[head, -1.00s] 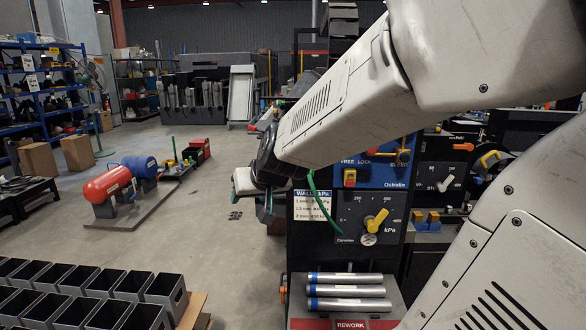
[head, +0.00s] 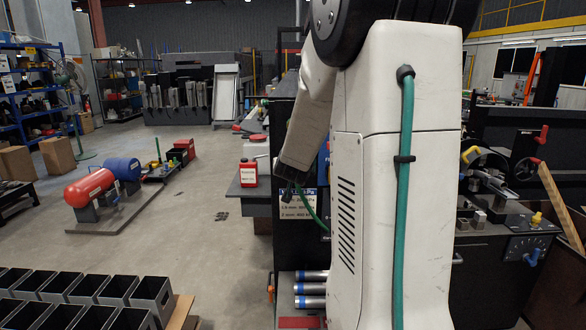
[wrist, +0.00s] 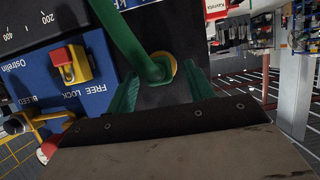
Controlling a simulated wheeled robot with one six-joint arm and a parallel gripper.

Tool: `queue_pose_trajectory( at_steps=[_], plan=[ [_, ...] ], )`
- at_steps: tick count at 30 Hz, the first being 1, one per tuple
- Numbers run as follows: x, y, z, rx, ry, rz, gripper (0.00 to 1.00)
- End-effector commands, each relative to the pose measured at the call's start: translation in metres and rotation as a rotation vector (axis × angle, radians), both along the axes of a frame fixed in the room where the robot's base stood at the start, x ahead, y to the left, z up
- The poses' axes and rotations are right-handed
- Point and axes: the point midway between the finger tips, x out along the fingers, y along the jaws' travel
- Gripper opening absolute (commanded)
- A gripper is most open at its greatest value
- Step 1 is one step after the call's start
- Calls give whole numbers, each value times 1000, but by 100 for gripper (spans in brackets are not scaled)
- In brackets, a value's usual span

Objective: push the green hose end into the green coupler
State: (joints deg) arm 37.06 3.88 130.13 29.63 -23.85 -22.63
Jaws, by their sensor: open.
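In the wrist view a green hose (wrist: 122,35) runs down from the top to a dark green end piece (wrist: 157,70). A yellow ring (wrist: 171,68) shows behind and around that end. I cannot tell hose end from coupler there, nor how deep the hose sits. My gripper (wrist: 160,90) is open, with one green finger on each side of the end piece and a gap to each. In the head view my gripper (head: 288,190) is small and dark beside the panel, and the green hose (head: 312,208) curves from it toward the panel behind my arm.
A blue panel with a red-and-yellow switch (wrist: 72,63) and a yellow-handled valve (wrist: 38,122) are close on the left in the wrist view. Metal tubes (head: 310,288) lie below my arm in the head view. A red bottle (head: 248,173) stands on a bench left of the panel.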

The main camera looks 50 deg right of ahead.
Motion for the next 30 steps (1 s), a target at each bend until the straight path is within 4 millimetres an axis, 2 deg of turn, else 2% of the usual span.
queue_pose_trajectory(
  at_steps=[11, 12, 17, 18, 19, 21, 22, 30],
  plan=[
    [5, -6, -3, 0, 0, 1, 53],
    [5, -6, -3, 0, 0, 1, 47],
    [5, -5, -3, 0, 0, 1, 3],
    [5, -5, -3, 0, 0, 1, 3],
    [5, -5, -3, 0, 0, 1, 24],
    [5, -5, -3, 0, 0, 1, 5],
    [5, -5, -3, 0, 0, 1, 0],
    [4, -3, -2, -1, -1, 2, 0]
  ],
)
